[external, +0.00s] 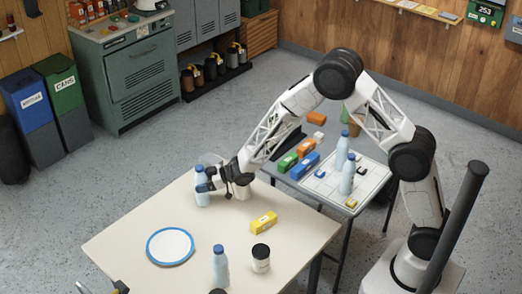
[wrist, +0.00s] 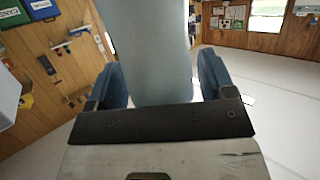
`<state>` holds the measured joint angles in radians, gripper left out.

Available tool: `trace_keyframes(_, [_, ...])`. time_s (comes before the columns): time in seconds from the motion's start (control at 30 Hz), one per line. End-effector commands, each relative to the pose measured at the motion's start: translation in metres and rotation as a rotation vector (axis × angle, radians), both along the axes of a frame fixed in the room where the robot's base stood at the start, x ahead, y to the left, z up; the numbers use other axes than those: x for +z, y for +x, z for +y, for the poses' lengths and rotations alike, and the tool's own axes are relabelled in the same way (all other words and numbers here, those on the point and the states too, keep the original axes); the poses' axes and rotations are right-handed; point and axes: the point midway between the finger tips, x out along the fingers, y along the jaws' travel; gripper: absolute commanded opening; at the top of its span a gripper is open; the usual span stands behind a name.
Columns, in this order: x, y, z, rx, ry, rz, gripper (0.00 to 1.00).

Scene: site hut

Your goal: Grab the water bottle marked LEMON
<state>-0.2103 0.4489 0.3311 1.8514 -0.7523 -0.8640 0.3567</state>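A pale blue bottle with a blue cap (external: 201,190) stands upright at the far left edge of the cream table (external: 110,245). My gripper (external: 208,180) is at this bottle, with its fingers around it. In the wrist view the bottle (wrist: 150,60) fills the space between my two dark blue fingers (wrist: 163,82); a narrow gap shows on the right side, so the gripper looks open. A second similar bottle (external: 220,268) stands near the table's front. Two more bottles (external: 347,178) (external: 341,152) stand on the grey side table. No LEMON marking is readable.
On the cream table are a blue-rimmed plate (external: 170,246), a yellow box (external: 264,222) and a black-lidded jar (external: 260,258). The side table (external: 355,205) holds green, blue and orange boxes (external: 304,165). Bins and a cabinet stand behind.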

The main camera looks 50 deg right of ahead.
Motion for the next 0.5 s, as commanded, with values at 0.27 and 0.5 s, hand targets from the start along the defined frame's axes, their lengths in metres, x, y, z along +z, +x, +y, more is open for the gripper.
trace_keyframes(0.27, [0.0,-0.0001,0.0001,0.0,0.0,0.0,0.33])
trace_keyframes(0.5, [0.0008,0.0003,0.0,0.0,0.001,-0.001,0.21])
